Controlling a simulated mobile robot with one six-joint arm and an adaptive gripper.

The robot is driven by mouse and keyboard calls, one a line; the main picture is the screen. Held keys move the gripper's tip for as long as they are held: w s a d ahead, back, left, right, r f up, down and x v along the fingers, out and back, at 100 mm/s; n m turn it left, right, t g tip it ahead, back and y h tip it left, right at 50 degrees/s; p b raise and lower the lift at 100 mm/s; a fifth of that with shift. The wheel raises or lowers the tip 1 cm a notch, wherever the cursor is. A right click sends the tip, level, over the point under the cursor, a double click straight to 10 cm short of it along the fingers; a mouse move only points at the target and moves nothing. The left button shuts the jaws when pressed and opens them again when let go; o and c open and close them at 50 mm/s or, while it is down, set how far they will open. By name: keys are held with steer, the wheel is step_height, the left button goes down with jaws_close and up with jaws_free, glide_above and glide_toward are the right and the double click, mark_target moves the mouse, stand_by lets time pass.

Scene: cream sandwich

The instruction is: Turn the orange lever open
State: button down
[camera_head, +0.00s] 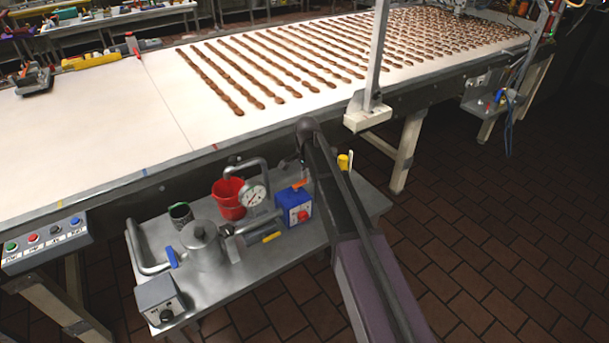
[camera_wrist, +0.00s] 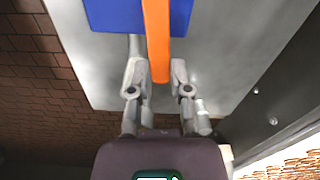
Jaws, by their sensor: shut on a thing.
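The orange lever (camera_head: 302,184) sticks out at the top of a blue box (camera_head: 293,208) with a red knob, on the small metal table. In the wrist view the orange lever (camera_wrist: 157,40) runs down from the blue box (camera_wrist: 112,14) to between my fingers. My gripper (camera_wrist: 158,78) is shut on the lever's end, one finger on each side. In the head view my arm mostly hides the gripper.
On the metal table (camera_head: 225,287) stand a red bucket (camera_head: 228,197), a gauge (camera_head: 253,195), a grey lidded pot (camera_head: 202,245), pipes and a control box (camera_head: 160,299). A white conveyor (camera_head: 110,120) with brown strips runs behind. Tiled floor is open at right.

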steer(key=shift+s+d+m, duration=0.15)
steer(key=shift+s+m, duration=0.05)
steer(key=shift+m, duration=0.3)
steer(key=c, duration=0.6)
jaws_free()
steer(key=shift+o, duration=0.2)
steer(key=shift+w+n, duration=0.15)
steer(key=shift+n, duration=0.15)
